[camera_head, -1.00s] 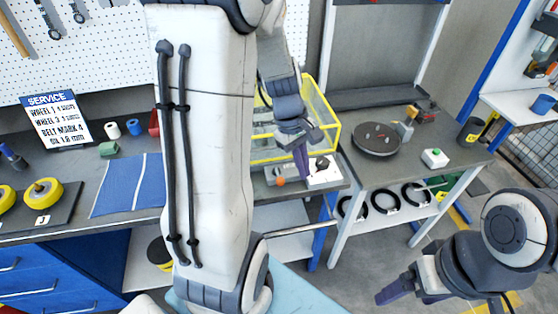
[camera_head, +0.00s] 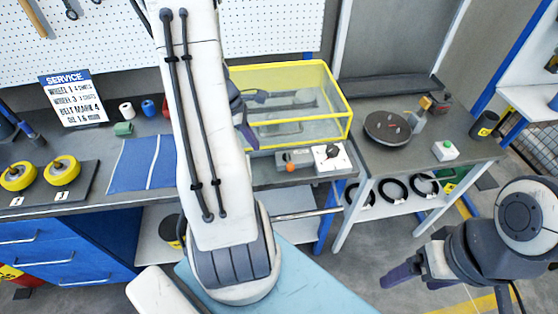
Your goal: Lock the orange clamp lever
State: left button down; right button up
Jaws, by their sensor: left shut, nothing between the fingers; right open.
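No lever is plainly recognisable. A small orange-yellow part (camera_head: 425,102) sits on a grey bracket beside the dark round turntable (camera_head: 387,126) on the right bench; it is too small to tell whether this is the clamp lever or how it stands. My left gripper (camera_head: 246,134), with purple fingers, is shut and empty in front of the yellow-framed clear case, well left of the turntable. My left arm partly hides it. My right gripper (camera_head: 398,275) is open and empty at the lower right, over the floor and away from the benches.
The yellow-framed case (camera_head: 318,133) stands on the left bench. In front of it are a grey box with an orange knob (camera_head: 290,167) and a white panel with a dial (camera_head: 330,158). Black coils (camera_head: 424,184) lie on the shelf below.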

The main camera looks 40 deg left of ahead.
aim_at(288, 161)
pick_arm(q)
jog(key=x, duration=0.8)
jog(key=shift+d+f, duration=0.15)
jog(key=shift+f, duration=0.25)
jog(key=w+d, duration=0.1)
jog(key=w+d+p, duration=0.1)
jog(key=shift+w+d+f, duration=0.1)
jog(key=shift+d+f, duration=0.05)
jog(key=shift+d, duration=0.1)
jog(key=shift+w+d+f, duration=0.15)
jog(key=shift+w+d, duration=0.1)
jog(key=shift+w, duration=0.05)
jog(key=shift+d+n, duration=0.15)
jog(key=shift+n, duration=0.25)
